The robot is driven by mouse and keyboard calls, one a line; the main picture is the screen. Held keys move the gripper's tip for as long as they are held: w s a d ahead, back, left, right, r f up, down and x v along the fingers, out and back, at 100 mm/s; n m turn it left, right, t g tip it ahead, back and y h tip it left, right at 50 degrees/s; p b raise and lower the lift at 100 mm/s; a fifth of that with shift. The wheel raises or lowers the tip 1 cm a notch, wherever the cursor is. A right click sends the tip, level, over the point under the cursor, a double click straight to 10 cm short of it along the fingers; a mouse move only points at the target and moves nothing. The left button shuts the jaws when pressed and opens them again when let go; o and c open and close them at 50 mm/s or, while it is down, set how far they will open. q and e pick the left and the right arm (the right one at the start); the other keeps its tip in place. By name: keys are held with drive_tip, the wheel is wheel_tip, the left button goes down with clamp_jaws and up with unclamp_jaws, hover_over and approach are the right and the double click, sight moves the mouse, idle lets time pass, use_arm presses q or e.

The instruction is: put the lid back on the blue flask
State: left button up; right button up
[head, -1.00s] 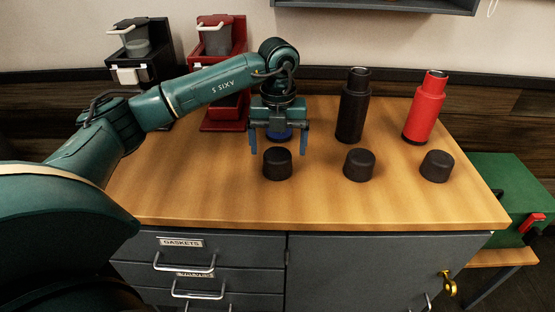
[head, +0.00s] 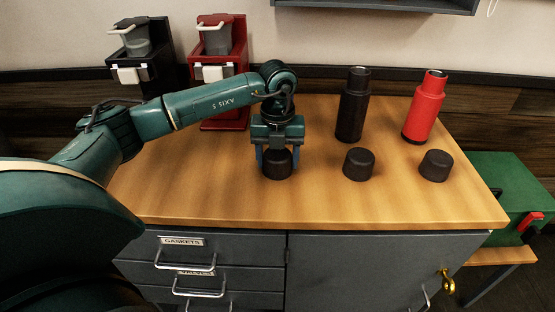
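My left gripper (head: 277,165) points down at the left of three black lids. Its fingers stand on either side of this left lid (head: 277,166) and appear to touch it; the lid still looks to rest on the wooden counter. The blue flask is hidden behind my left gripper and arm in the head view. My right gripper is out of view.
A middle lid (head: 359,164) and a right lid (head: 435,165) stand on the counter (head: 390,205). Behind them are a black flask (head: 352,108) and a red flask (head: 425,108). A black brewer (head: 160,75) and a red brewer (head: 237,75) stand at the back left.

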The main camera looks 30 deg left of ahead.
sight(277, 153)
use_arm(q)
drive_tip(key=c, duration=0.4)
wheel_tip(277, 153, up, 10)
drive_tip(key=shift+b, duration=0.35)
drive_tip(key=shift+c, duration=0.2)
